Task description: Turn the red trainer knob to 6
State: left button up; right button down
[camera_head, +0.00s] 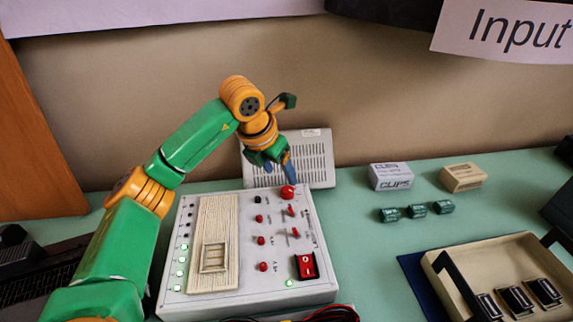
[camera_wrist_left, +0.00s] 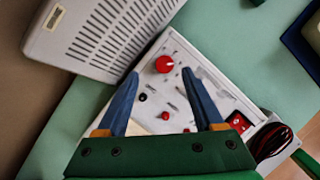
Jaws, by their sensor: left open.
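The red trainer knob (camera_head: 288,192) is the large round one at the top right of the white trainer panel (camera_head: 250,294). In the left wrist view the knob (camera_wrist_left: 164,64) shows whole, with a small pale mark on it; its scale figures are too small to read. My left gripper (camera_head: 289,173) hangs just above and behind the knob in the head view. In the left wrist view its two blue fingers (camera_wrist_left: 160,74) are open and empty, with the knob seen in the gap near the tips. I see no contact. My right gripper is not in view.
A grey vented box (camera_head: 312,158) stands close behind the panel. Smaller red knobs, switches and a red rocker switch (camera_head: 306,266) sit on the panel. To the right are clip boxes (camera_head: 391,176), green blocks (camera_head: 416,208) and a beige tray (camera_head: 440,262). Cables lie at the front.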

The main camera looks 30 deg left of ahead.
aim_at(287, 190)
pick_arm(q)
jog(key=x, duration=0.3)
jog(key=s+p+x, duration=0.1)
jog(key=x, duration=0.1)
jog(key=shift+w+d+f, duration=0.1)
jog(key=shift+d+f, duration=0.3)
jog(key=shift+w+a+f, duration=0.1)
jog(key=shift+w+f, duration=0.2)
jog(key=shift+f, duration=0.05)
jog(key=shift+s+r, duration=0.1)
jog(key=shift+s, duration=0.05)
jog(key=c, duration=0.3)
grip_shut()
